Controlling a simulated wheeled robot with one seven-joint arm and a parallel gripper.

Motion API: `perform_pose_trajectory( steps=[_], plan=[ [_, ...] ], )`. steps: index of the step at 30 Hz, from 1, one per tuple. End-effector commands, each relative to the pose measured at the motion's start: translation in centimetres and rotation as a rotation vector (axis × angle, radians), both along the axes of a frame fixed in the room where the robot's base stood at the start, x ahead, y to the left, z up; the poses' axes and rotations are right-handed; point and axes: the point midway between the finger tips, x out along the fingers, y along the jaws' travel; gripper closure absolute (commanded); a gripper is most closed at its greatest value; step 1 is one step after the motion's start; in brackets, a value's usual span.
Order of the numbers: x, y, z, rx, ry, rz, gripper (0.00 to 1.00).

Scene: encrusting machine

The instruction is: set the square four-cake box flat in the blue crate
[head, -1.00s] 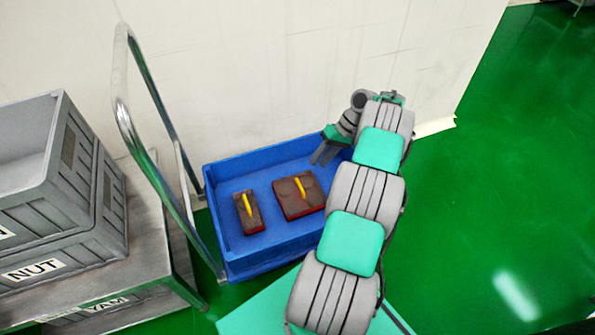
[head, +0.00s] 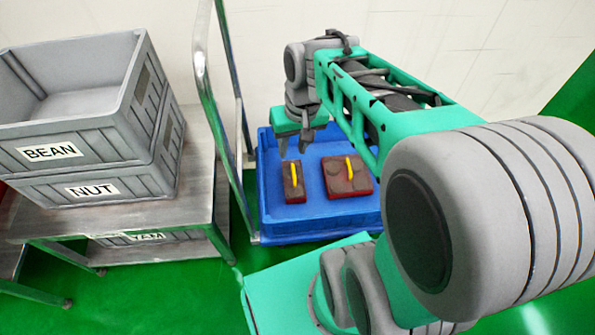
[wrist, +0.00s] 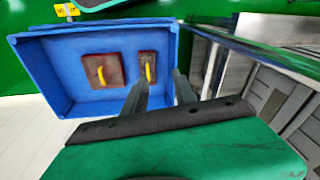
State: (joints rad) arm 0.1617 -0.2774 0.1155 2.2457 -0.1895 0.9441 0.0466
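The square four-cake box (head: 338,185), brown-topped with red sides and a yellow handle, lies flat on the floor of the blue crate (head: 310,229), in its right part in the head view. In the wrist view the square box (wrist: 112,77) is left of a narrower box (wrist: 147,60). My gripper (head: 294,152) is above the crate, nearer the narrow box than the square one. Its two fingers are apart with nothing between them; they also show in the wrist view (wrist: 160,82).
The narrow box (head: 291,190), also with a yellow handle, lies in the crate's left part. A metal cart rail (head: 205,90) stands close to the crate's left side. Grey crates marked BEAN (head: 50,152) and NUT (head: 92,190) are stacked farther left. A pale wall is behind.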

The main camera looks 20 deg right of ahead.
Motion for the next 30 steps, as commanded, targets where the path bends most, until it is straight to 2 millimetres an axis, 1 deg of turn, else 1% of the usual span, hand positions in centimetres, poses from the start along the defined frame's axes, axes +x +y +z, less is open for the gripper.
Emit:
perform_pose_trajectory(
  steps=[1,3,6,8,10,30],
  plan=[
    [-1.8,0.9,0.0,-0.023,-0.018,0.016,0.67],
    [-3.9,1.4,-0.4,-0.053,-0.032,0.026,0.67],
    [-5.9,1.6,-0.9,-0.081,-0.048,0.034,0.67],
    [-6.4,1.5,-1.1,-0.091,-0.053,0.035,0.67],
    [-6.7,1.5,-1.2,-0.094,-0.055,0.035,0.67],
    [-6.6,1.5,-1.2,-0.093,-0.053,0.034,0.67]
  ],
)
